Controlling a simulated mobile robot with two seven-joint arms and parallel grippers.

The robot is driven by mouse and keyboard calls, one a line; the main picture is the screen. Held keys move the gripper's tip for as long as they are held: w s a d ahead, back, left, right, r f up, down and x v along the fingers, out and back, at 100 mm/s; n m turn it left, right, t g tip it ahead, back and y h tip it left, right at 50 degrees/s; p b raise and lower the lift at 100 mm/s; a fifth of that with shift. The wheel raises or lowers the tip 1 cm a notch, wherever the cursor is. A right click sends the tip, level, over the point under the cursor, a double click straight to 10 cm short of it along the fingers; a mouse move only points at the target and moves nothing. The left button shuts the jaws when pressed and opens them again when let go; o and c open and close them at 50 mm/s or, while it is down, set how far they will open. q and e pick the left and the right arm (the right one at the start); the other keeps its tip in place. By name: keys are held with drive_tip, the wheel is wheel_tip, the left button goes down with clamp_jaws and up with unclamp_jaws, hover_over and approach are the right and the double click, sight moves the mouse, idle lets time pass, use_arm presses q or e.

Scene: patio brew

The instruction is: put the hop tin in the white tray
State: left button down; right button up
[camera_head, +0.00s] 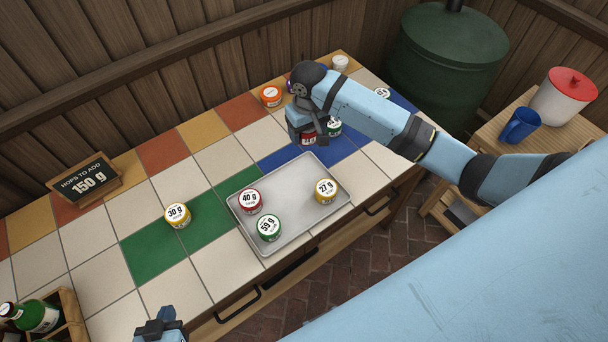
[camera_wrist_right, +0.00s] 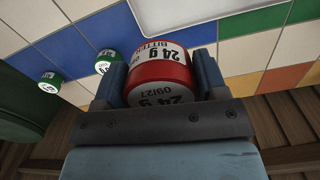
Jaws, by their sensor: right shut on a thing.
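My right gripper (camera_head: 303,132) is shut on a red tin with a white label reading 24 g (camera_wrist_right: 160,68). In the head view the red tin (camera_head: 308,140) is mostly hidden under the gripper, over the blue tiles behind the tray. The white tray (camera_head: 290,185) lies on the tiled counter. A red 40 g tin (camera_head: 250,201), a green 59 g tin (camera_head: 269,228) and a yellow 27 g tin (camera_head: 326,190) stand in it. The tray's edge shows in the wrist view (camera_wrist_right: 190,18). My left gripper (camera_head: 160,326) is at the bottom edge, its fingers not clearly visible.
A yellow 30 g tin (camera_head: 177,215) stands left of the tray. A green tin (camera_head: 334,128) is close beside the held tin. An orange tin (camera_head: 270,96) and a white tin (camera_head: 340,62) stand farther back. A sign (camera_head: 87,179) reads "Hops to add 150 g".

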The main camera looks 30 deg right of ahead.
sight(307, 174)
use_arm(q)
drive_tip(key=shift+f, duration=0.15)
use_arm(e)
wheel_tip(307, 174, down, 17)
drive_tip(key=shift+r, duration=0.15)
drive_tip(key=o, duration=0.6)
drive_tip(key=shift+o, duration=0.2)
